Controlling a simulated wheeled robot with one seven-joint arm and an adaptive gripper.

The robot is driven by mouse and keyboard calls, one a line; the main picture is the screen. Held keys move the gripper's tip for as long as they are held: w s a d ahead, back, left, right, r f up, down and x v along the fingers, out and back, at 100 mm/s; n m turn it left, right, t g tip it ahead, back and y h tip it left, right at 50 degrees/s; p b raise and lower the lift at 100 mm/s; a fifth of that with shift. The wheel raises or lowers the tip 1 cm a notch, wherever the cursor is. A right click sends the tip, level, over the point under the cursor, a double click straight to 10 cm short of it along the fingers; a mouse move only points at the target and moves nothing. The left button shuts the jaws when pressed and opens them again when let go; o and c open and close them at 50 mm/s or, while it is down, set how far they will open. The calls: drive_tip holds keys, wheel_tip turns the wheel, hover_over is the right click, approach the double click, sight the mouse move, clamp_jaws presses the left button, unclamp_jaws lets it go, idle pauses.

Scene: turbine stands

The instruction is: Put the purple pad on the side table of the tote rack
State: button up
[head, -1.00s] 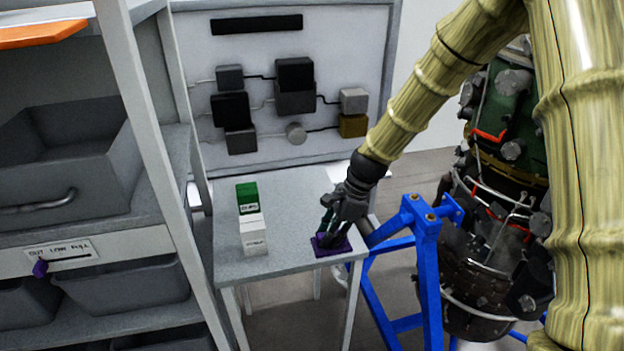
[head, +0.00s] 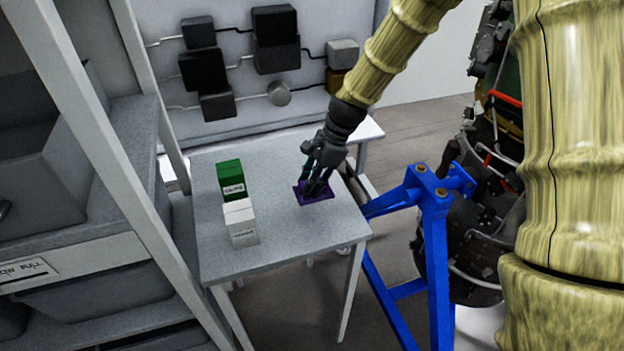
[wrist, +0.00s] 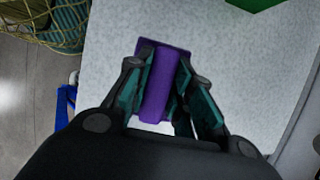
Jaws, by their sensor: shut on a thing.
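The purple pad (head: 318,195) is at the right part of the grey side table (head: 290,245), beside the tote rack. It lies flat on or just above the tabletop; I cannot tell which. My gripper (head: 316,180) points down at it, and its fingers are shut on the pad. In the wrist view the purple pad (wrist: 160,85) shows between the two teal-lined fingers of my gripper (wrist: 160,100). The side table (wrist: 230,75) fills the background there. The tote rack (head: 100,140) stands at the left with grey totes.
A green box (head: 231,181) and a white box (head: 240,222) stand on the table left of the pad. A blue stand (head: 436,240) holding the turbine (head: 490,180) is at the right. A panel with dark blocks (head: 275,40) rises behind. The table's front is clear.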

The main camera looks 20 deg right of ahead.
wheel_tip(320, 180, down, 4)
drive_tip(key=b, duration=0.2)
drive_tip(key=shift+s+b, duration=0.1)
drive_tip(key=shift+b, duration=0.3)
drive_tip(key=shift+w+f, duration=0.2)
drive_tip(key=shift+f, duration=0.8)
drive_tip(key=shift+s+f, duration=0.1)
drive_tip(key=shift+f, duration=0.3)
drive_tip(key=o, duration=1)
drive_tip(key=shift+o, duration=0.8)
